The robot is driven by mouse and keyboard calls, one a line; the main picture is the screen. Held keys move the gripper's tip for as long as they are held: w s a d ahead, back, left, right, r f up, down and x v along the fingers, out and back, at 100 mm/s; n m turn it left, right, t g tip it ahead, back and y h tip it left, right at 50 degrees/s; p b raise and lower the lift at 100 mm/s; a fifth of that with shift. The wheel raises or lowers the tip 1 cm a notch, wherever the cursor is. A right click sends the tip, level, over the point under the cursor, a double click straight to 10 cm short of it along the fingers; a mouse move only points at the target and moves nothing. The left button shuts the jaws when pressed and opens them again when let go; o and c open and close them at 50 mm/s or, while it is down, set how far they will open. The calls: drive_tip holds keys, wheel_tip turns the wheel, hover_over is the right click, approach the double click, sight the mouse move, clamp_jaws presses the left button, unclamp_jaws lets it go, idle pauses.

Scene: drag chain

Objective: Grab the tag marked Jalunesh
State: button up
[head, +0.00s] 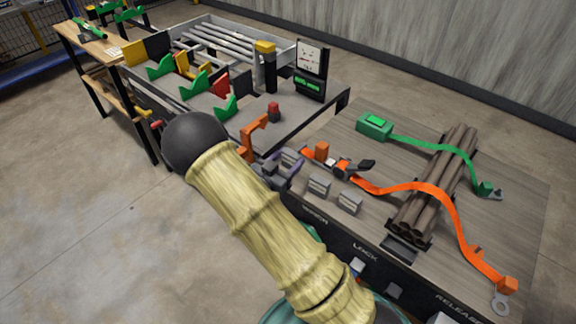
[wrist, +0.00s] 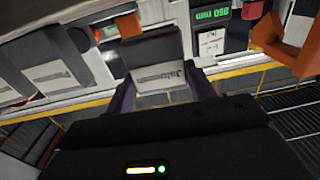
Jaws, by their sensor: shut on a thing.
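My gripper (wrist: 160,92) is shut on a grey tag (wrist: 155,48) with a white label, seen in the wrist view. One dark purple finger is on each side of the tag. The label's small print is partly legible and seems to start with "Jalu"; the rest is blurred. In the head view my gripper (head: 280,171) is at the left end of the wooden bench, and my arm hides part of that area. Similar grey tags with white labels (head: 318,187) (head: 349,203) stand to its right. Another grey tag (wrist: 62,68) is to the left in the wrist view.
The wooden bench (head: 400,140) carries an orange strap (head: 430,187), a green strap (head: 425,146) and a bundle of brown pipes (head: 440,180). A grey machine table (head: 200,100) with green, red and yellow parts stands beyond my gripper. A green display (wrist: 212,14) is close by.

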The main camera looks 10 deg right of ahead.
wheel_tip(320, 180, up, 7)
drive_tip(key=shift+w+f, duration=0.1)
idle(0.7)
